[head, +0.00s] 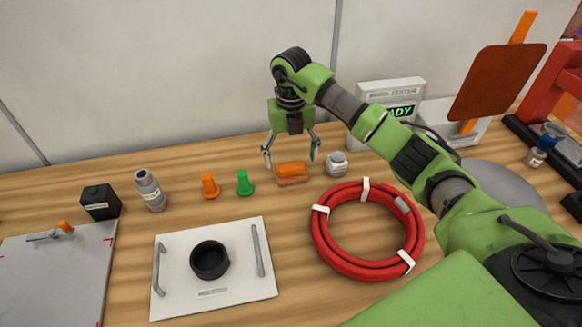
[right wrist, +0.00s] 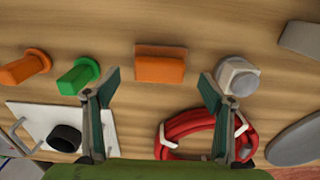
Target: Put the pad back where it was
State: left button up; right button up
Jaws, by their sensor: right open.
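The pad appears to be the orange block with a browner lower part (head: 291,172), lying flat on the wooden bench. My right gripper (head: 291,155) is open and empty, pointing down just above and behind it. In the right wrist view the orange block (right wrist: 160,65) lies between and beyond the two spread fingertips (right wrist: 158,84), with neither finger touching it. My left gripper is not in view.
A grey-white knob (head: 337,164) stands close right of the block; green (head: 245,183) and orange pegs (head: 210,186) stand to its left. A red hose coil (head: 322,237) and white tray (head: 240,284) lie in front. A tester box (head: 391,87) stands behind right.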

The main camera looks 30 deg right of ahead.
aim_at(291, 165)
notch_tip(291, 165, up, 8)
jog(key=shift+b, duration=0.4)
dwell(0.3)
